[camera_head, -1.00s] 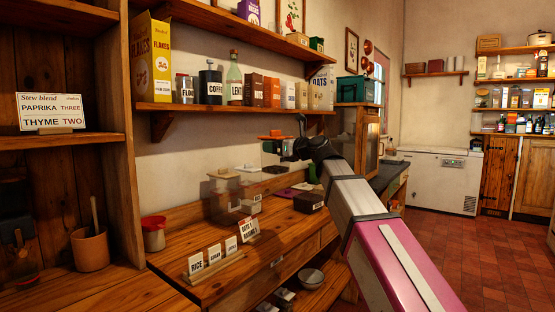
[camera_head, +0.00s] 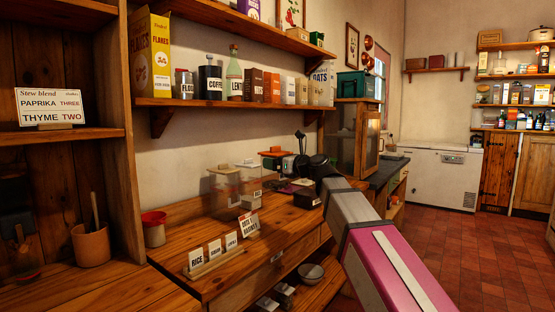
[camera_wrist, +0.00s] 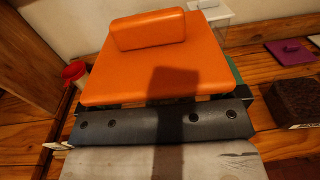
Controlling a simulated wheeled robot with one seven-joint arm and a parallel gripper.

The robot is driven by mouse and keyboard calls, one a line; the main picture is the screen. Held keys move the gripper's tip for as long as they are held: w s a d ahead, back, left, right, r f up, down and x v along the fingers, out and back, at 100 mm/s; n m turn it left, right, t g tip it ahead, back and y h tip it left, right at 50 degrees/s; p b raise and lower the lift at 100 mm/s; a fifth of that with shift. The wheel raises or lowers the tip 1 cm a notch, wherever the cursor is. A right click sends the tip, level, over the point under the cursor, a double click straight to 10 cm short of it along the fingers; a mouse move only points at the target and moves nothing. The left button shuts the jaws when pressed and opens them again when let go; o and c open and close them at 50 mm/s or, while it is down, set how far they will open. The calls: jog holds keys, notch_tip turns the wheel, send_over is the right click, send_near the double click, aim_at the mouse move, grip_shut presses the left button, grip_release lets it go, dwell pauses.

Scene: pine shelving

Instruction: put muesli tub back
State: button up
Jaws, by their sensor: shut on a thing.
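A clear tub with an orange lid (camera_head: 272,153) is held up over the back of the wooden counter (camera_head: 185,245). Its orange lid (camera_wrist: 140,75), with a raised block handle, fills much of the wrist view. I cannot read a label on it, so whether it is the muesli tub cannot be told. My gripper (camera_head: 288,163) is shut on this tub from the right; its dark bar lies along the lid's near edge in the wrist view. The tub's lower part is hard to make out, and I cannot tell how far it is above the counter.
Clear tubs (camera_head: 226,188) stand left of the held tub. A card stand (camera_head: 212,262) holds several name cards, one reading RICE, with a tilted card (camera_head: 249,225) behind. A dark brown box (camera_head: 307,198) lies right. A loaded shelf (camera_head: 235,102) runs above.

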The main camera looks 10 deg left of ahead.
jog(key=w+a+f, duration=0.2)
jog(key=a+f, duration=0.4)
jog(key=a, duration=0.1)
jog(key=shift+n+g, duration=0.3)
jog(key=shift+g, duration=0.1)
jog(key=shift+w+d+f, duration=0.9)
jog(key=shift+w+f, duration=0.7)
jog(key=shift+f, duration=0.2)
jog(key=shift+w+d+f, duration=0.85)
jog(key=shift+w+f, duration=0.75)
jog(key=shift+f, duration=0.15)
jog(key=shift+w+d+f, duration=0.9)
jog(key=shift+w+f, duration=0.7)
jog(key=shift+f, duration=0.2)
jog(key=o, duration=0.8)
jog(key=shift+f, duration=0.1)
